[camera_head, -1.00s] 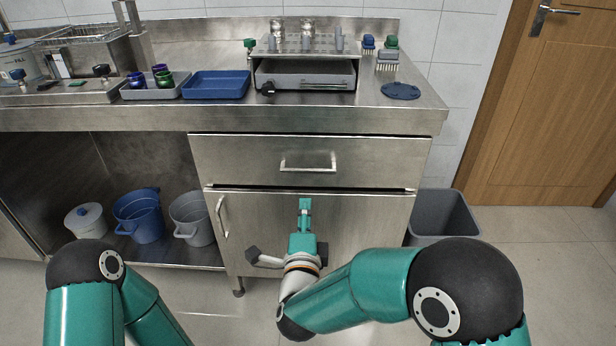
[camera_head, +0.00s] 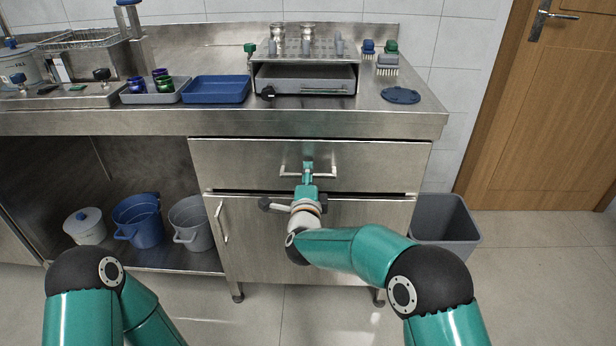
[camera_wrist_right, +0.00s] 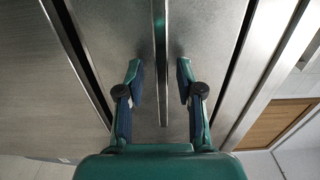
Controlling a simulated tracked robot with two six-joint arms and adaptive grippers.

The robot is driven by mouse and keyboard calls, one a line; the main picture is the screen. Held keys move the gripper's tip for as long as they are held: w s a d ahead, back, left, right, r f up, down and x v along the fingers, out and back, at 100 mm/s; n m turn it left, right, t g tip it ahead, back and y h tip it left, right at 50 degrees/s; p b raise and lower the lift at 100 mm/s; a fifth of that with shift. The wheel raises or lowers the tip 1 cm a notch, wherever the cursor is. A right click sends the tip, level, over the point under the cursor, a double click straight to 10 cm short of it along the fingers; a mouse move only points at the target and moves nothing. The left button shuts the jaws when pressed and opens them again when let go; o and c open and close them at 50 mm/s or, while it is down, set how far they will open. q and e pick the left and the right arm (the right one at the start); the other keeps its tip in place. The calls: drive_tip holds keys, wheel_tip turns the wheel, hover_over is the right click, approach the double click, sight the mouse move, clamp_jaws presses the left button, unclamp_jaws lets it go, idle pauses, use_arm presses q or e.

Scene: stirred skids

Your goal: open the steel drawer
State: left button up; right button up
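The steel drawer (camera_head: 238,165) is the wide front under the counter, and it looks shut. Its bar handle (camera_head: 324,174) is at the middle of the front. My right gripper (camera_head: 308,168) is at the handle in the head view. In the right wrist view the gripper (camera_wrist_right: 158,80) is open, with one finger on each side of the handle bar (camera_wrist_right: 160,60) and gaps between. The fingertips seem close to the bar; I cannot tell how deep it lies between them. My left gripper is not in view; only my left arm shows at lower left.
Below the drawer is a cabinet door (camera_head: 260,245) with a vertical handle. Blue and grey buckets (camera_head: 140,222) stand on the open shelf at left. A grey bin (camera_head: 445,225) stands at right. The counter (camera_head: 150,121) above holds trays and a rack.

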drive_tip(key=shift+w, duration=0.1)
clamp_jaws()
drive_tip(key=shift+f, duration=0.1)
idle(0.4)
